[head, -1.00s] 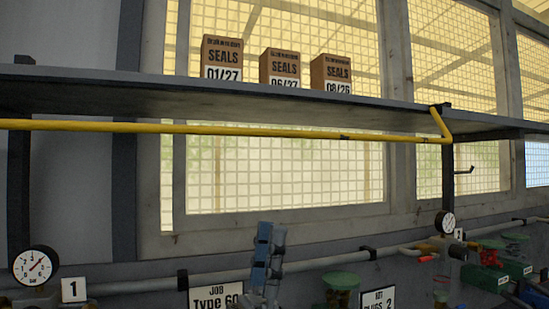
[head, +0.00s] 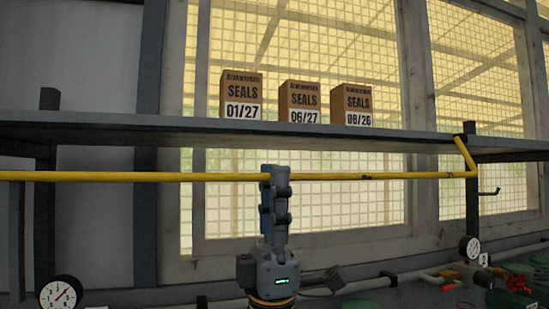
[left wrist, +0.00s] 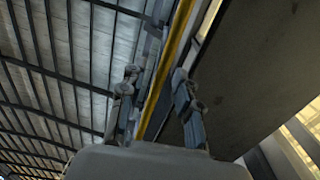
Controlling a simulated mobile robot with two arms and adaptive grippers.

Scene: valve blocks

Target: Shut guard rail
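The guard rail is a yellow bar (head: 120,176) that runs across the front of a grey shelf, showing below the shelf edge in the head view. Its right end bends up to a bracket at the shelf. My left gripper (head: 275,172) is upright, seen edge-on, its fingertips overlapping the rail's middle. In the left wrist view its two fingers (left wrist: 157,78) are spread apart, and the yellow rail (left wrist: 165,72) shows in the gap between them. I cannot tell whether they touch it. My right gripper is not in view.
Three cardboard SEALS boxes (head: 241,95) stand on the shelf (head: 100,128). A dark post (head: 473,215) and a small hook are at the right. A gauge (head: 61,295) is at the lower left; red and green valve parts are at the lower right.

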